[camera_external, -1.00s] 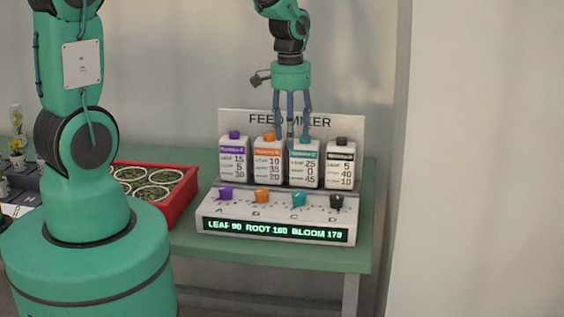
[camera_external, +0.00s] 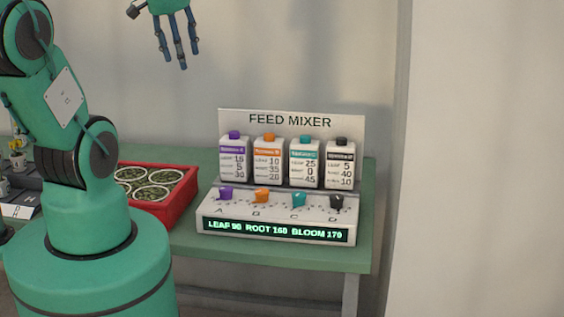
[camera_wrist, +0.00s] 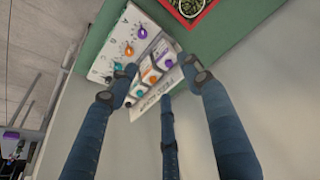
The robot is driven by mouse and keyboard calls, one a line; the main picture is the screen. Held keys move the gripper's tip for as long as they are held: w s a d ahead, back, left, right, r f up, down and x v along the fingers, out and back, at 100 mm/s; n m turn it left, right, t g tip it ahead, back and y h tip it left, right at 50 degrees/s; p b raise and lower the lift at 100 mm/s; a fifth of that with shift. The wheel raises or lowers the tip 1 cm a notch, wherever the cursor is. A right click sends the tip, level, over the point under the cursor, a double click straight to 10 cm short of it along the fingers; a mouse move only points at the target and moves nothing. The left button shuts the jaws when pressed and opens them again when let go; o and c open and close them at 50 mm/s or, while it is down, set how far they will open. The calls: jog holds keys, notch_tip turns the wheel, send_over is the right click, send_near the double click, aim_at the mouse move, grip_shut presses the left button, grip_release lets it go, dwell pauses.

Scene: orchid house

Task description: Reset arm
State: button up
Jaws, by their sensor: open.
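My gripper (camera_external: 175,48) is high at the top of the external view, up and to the left of the feed mixer. Its blue fingers are spread, open and empty, and touch nothing. The feed mixer (camera_external: 207,222) stands on the green table with purple, orange, teal and black knobs. Its display reads LEAF 90, ROOT 160, BLOOM 170. Several white bottles with coloured caps stand in a row behind the knobs. In the wrist view, the spread fingers (camera_wrist: 165,85) show in front of the mixer (camera_wrist: 105,62), which lies farther off and is partly hidden by them.
A red tray (camera_external: 183,211) with round pots of green matter sits on the green table (camera_external: 300,256), left of the mixer. A small yellow-flowered plant (camera_external: 17,155) is at the far left. The wall behind and the air above the mixer are clear.

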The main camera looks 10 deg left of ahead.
jog(key=s+a+r+n+t, duration=0.1)
jog(key=s+a+r, duration=0.1)
jog(key=s+a, duration=0.5)
jog(key=s+b, duration=0.1)
jog(key=s, duration=0.1)
jog(key=shift+s+t+y, duration=0.3)
jog(key=shift+s, duration=0.05)
dwell(0.8)
